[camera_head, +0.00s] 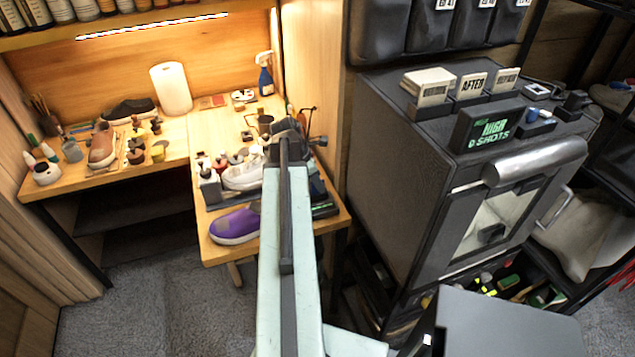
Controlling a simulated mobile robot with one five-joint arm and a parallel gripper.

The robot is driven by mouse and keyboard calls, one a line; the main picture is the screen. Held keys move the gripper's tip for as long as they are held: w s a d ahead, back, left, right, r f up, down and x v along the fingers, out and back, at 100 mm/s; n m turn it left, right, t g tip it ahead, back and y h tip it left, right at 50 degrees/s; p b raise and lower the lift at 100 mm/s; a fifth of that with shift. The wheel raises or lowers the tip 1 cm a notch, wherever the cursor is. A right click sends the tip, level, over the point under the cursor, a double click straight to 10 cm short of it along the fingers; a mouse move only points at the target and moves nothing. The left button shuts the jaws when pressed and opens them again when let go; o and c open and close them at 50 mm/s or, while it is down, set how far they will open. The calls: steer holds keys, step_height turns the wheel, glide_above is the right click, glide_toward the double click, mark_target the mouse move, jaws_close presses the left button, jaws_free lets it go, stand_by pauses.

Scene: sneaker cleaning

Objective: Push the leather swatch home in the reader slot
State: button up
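My pale green arm reaches from the bottom middle up over the right part of the wooden workbench (222,255). My gripper (287,127) is at its far end, small and dark, above the bench's right side. I cannot make out its fingers or whether it holds anything. No leather swatch can be clearly identified. A dark device with a small green light (325,210) shows partly beside the arm at the bench's right edge; it may be the reader, but no slot can be made out. The arm hides part of the bench there.
A purple shoe (235,226) and a white sneaker (243,174) are left of my arm, among bottles. A tall grey cabinet (400,150) with a display (488,129) reading "HIGH 0 SHOTS" stands at right. Carpet is clear at lower left.

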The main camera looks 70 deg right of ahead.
steer(key=p+v, duration=0.7)
steer(key=shift+r, duration=0.35)
steer(key=shift+w+a, duration=0.1)
